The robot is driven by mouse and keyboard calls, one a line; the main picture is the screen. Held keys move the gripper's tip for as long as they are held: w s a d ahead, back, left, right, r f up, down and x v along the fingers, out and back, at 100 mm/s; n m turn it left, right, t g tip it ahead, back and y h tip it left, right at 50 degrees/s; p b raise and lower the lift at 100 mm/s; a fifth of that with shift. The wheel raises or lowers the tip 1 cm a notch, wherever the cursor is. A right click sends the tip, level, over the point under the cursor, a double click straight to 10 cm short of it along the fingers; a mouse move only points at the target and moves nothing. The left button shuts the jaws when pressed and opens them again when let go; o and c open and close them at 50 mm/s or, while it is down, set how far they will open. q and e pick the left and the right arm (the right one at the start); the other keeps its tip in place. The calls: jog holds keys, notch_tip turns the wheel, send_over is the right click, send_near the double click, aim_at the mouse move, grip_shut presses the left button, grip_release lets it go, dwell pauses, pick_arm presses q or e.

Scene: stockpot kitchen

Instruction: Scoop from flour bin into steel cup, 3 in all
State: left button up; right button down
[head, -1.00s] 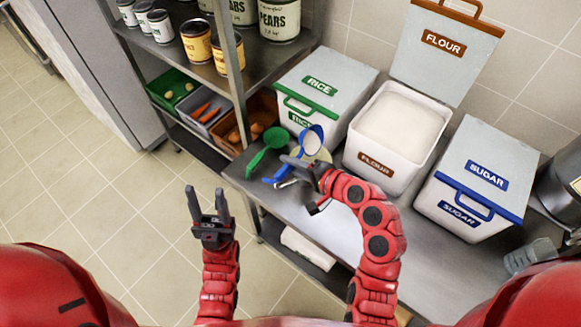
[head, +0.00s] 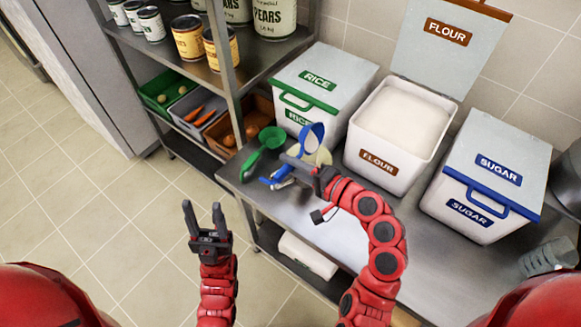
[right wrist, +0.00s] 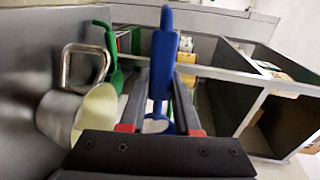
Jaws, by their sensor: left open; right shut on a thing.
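The flour bin (head: 378,165) stands open on the counter, its lid raised behind it, with white flour (head: 402,118) inside. My right gripper (head: 287,170) is shut on the handle of the blue scoop (head: 317,130); the right wrist view shows that handle (right wrist: 163,55) between the fingers. White shows in the scoop's bowl; how much it holds is unclear. The steel cup (right wrist: 58,115), with a looped handle and a pale cream opening, is beside the scoop in the right wrist view. In the head view my arm and the scoop mostly hide it. My left gripper (head: 203,210) is open and empty, left of the counter.
A green scoop (head: 264,149) lies left of the blue one. The closed rice bin (head: 322,82) and sugar bin (head: 487,180) flank the flour bin. A metal shelf (head: 257,58) with cans and produce crates stands at left. The counter's front middle is mostly clear.

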jog(key=y+b, duration=0.1)
jog(key=b, duration=0.2)
jog(key=t+b, duration=0.1)
jog(key=b, duration=0.2)
jog(key=shift+s+d+f+t+y+b, duration=0.25)
jog(key=shift+d+f+t+y+b, duration=0.05)
jog(key=shift+d+f+y+b, duration=0.1)
jog(key=shift+a+r+p, duration=0.1)
jog(key=shift+r+p, duration=0.25)
jog(key=shift+p, duration=0.45)
jog(key=w+a+f+g+h+p, duration=0.1)
jog(key=w+a+g+h+p, duration=0.25)
jog(key=g+h+p, duration=1.6)
jog(key=shift+s+a+r+t+y+p, duration=0.1)
jog(key=shift+r+t+y+p, duration=0.75)
jog(key=shift+t+p, duration=0.5)
jog(key=shift+a+r+t+y+p, duration=0.1)
jog(key=shift+r+t+y+p, duration=0.8)
jog(key=shift+t+p, duration=0.45)
jog(key=shift+s+a+r+t+y+p, duration=0.1)
jog(key=shift+r+t+y+p, duration=0.75)
jog(key=shift+t+p, duration=0.45)
